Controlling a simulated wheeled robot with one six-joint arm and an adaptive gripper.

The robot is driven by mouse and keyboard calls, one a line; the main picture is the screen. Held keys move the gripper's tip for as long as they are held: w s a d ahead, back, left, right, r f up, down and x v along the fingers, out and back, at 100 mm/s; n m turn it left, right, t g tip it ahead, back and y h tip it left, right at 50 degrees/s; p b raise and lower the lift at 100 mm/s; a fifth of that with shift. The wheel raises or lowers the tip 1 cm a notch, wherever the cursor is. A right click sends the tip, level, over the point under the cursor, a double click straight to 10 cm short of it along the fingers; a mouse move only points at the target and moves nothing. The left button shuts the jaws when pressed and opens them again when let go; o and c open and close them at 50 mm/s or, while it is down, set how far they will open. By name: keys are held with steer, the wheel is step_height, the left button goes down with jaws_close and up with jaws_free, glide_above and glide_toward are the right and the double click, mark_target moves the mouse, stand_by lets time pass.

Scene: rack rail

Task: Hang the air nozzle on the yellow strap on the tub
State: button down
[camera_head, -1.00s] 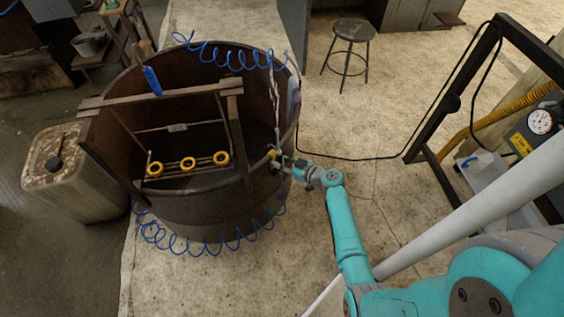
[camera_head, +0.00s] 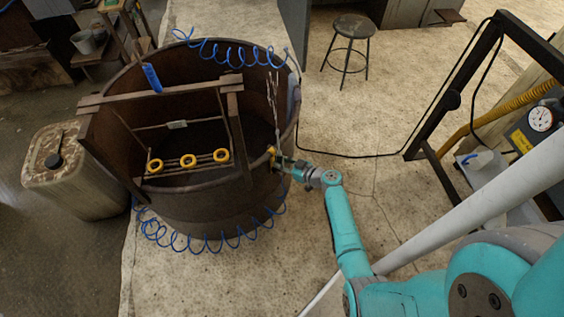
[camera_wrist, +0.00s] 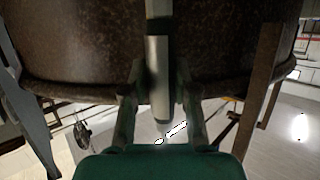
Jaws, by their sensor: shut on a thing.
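The brown round tub (camera_head: 205,212) stands left of my arm. My gripper (camera_head: 284,163) is at the tub's right side, near its rim. In the wrist view my gripper (camera_wrist: 160,112) is shut on a grey, upright cylindrical part, which I take to be the air nozzle (camera_wrist: 159,75); the tub wall (camera_wrist: 90,45) is close behind it. A thin silvery piece (camera_head: 273,100) rises above the gripper. A small yellow patch (camera_head: 271,151) shows beside the fingers; I cannot tell whether it is the strap or part of the nozzle, nor whether they touch.
A wooden frame (camera_head: 160,94) with a blue item (camera_head: 152,77) crosses the tub. A rail with yellow rings (camera_head: 188,161) lies inside. Blue coiled hose (camera_head: 205,245) loops around the tub's front. A jerrycan (camera_head: 75,175) stands left, a stool (camera_head: 353,25) behind. Floor right of the tub is mostly clear.

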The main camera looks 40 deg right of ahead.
steer(key=shift+f, duration=0.15)
steer(key=shift+f, duration=0.5)
steer(key=shift+f, duration=0.1)
steer(key=c, duration=0.8)
jaws_free()
steer(key=v, duration=1.2)
steer(key=shift+a, duration=0.1)
